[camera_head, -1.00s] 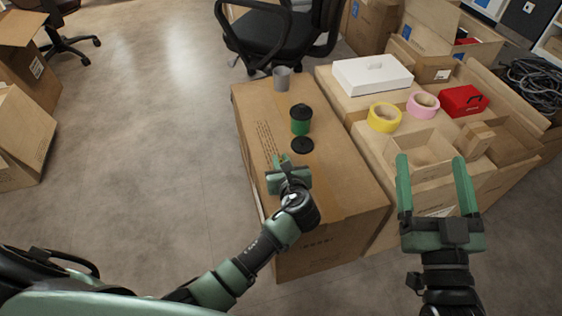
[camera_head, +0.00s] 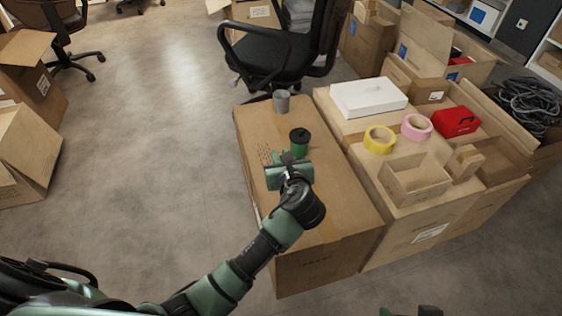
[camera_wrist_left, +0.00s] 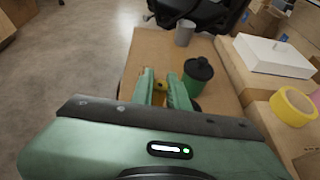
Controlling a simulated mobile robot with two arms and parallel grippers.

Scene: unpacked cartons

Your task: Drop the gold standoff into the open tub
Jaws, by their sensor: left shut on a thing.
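My left gripper (camera_head: 288,160) is above the brown carton, just on the near side of the green tub (camera_head: 299,149) with a black top. In the left wrist view the gripper (camera_wrist_left: 162,76) is shut on the small gold standoff (camera_wrist_left: 160,87), which shows between its fingers. The tub (camera_wrist_left: 196,80) stands upright to the right of the fingertips and a little beyond them, apart from the standoff. The tub's inside cannot be made out. In the head view the standoff is hidden by the gripper. Only a sliver of my right arm's end shows at the bottom edge.
A grey cup (camera_head: 281,101) stands at the far end of the brown carton (camera_head: 330,212). On the cartons to the right are a white box (camera_head: 368,97), yellow tape (camera_head: 379,139), pink tape (camera_head: 416,127), a red case (camera_head: 456,122) and an open small box (camera_head: 415,180). An office chair stands behind.

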